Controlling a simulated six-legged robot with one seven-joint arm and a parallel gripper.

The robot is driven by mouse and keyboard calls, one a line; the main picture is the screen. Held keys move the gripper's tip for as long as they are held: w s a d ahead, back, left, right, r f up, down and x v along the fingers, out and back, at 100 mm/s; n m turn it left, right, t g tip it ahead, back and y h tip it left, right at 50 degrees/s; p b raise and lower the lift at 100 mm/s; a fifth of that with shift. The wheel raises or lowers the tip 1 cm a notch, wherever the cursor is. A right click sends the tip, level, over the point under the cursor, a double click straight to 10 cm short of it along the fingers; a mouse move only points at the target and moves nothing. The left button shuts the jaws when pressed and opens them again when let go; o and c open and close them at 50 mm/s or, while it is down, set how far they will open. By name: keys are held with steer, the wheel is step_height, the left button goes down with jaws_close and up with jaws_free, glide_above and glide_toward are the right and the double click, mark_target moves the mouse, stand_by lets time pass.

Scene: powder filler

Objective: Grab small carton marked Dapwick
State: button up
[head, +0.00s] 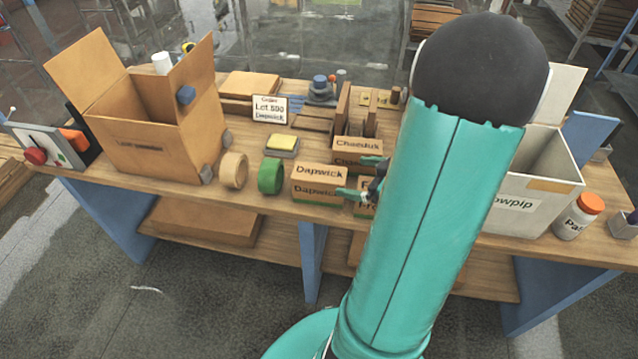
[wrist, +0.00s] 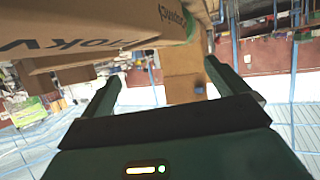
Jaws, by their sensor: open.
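A small brown carton marked Dapwick (head: 319,173) sits near the front edge of the bench, on top of another Dapwick carton (head: 318,193) with a green lower edge. My gripper (head: 350,177) is open at the right side of this stack, its fingers pointing left. I cannot tell whether a finger touches the cartons. In the wrist view my open gripper (wrist: 163,80) has nothing clearly between its fingers. A large carton with partly cut-off lettering (wrist: 110,25) fills the upper left there.
Cartons marked Chaeduk (head: 357,143) stand just behind. Another carton is mostly hidden by my gripper and arm. A green tape roll (head: 270,176) and a tan roll (head: 234,170) lie left, beside a large open box (head: 150,150). A white bin (head: 535,185) and orange-capped jar (head: 578,215) stand right.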

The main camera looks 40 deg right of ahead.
mark_target(324, 174)
steer(key=x, duration=0.9)
steer(key=shift+w+a+f, duration=0.1)
steer(key=shift+w+f, duration=0.1)
steer(key=shift+f, duration=0.15)
steer(key=shift+c, duration=0.4)
steer(key=shift+s, duration=0.1)
steer(key=c, duration=1.8)
